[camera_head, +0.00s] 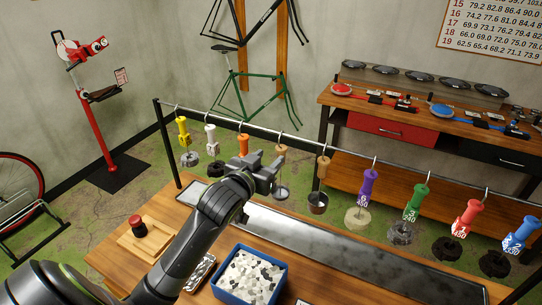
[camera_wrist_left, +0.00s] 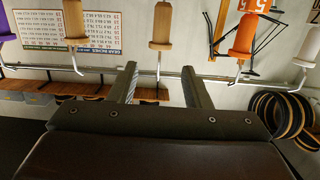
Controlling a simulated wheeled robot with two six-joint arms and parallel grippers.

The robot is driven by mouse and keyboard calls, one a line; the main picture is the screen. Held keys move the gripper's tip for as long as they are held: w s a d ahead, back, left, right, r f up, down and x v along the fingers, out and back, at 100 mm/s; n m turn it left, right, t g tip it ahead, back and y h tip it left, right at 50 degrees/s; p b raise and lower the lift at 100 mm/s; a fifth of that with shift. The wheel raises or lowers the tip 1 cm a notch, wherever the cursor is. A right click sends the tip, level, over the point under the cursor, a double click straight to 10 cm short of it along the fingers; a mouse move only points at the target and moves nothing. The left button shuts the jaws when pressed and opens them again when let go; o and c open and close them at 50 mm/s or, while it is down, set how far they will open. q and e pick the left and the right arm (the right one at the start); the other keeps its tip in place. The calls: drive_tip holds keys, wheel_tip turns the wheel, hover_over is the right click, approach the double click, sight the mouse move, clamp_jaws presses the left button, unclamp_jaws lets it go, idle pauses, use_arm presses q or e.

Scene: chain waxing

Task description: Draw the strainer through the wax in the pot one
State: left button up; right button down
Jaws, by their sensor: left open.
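My left gripper (camera_head: 268,166) is open and empty, near the hanging rail (camera_head: 330,148). A wooden-handled tool (camera_head: 281,190) hangs just beyond its fingers, partly hidden by them. In the left wrist view the open fingers (camera_wrist_left: 159,72) face a wooden handle (camera_wrist_left: 162,27), apart from it. A second wooden-handled tool (camera_head: 318,198) with a cup-like dark end hangs to the right. I cannot tell for sure which tool is the strainer. No pot of wax can be made out. My right gripper is out of view.
Tools with yellow (camera_head: 183,130), white (camera_head: 210,134), orange (camera_head: 243,145), purple (camera_head: 370,184), green (camera_head: 417,202), red (camera_head: 466,217) and blue (camera_head: 521,235) handles hang alongside. Below lie a long metal tray (camera_head: 350,250), a blue bin (camera_head: 248,299) of pellets and a red button (camera_head: 138,225).

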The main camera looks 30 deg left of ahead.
sight(279, 152)
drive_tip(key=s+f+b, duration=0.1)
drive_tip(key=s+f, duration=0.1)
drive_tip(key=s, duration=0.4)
use_arm(q)
drive_tip(key=w+b, duration=0.1)
drive_tip(key=w, duration=0.2)
drive_tip(key=w+f+b, duration=0.1)
drive_tip(key=w+b, duration=0.1)
drive_tip(key=w+f+b, duration=0.1)
drive_tip(key=w, duration=0.2)
drive_tip(key=shift+w+a+f, duration=0.2)
drive_tip(key=shift+w+a, duration=0.05)
drive_tip(key=shift+w, duration=0.05)
drive_tip(key=shift+f+b, duration=0.35)
drive_tip(key=shift+f, duration=0.6)
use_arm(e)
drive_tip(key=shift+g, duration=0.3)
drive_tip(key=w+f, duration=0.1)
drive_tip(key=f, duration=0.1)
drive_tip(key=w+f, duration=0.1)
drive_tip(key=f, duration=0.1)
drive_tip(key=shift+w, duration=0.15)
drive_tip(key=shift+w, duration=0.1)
use_arm(q)
drive_tip(key=shift+c, duration=0.6)
clamp_jaws()
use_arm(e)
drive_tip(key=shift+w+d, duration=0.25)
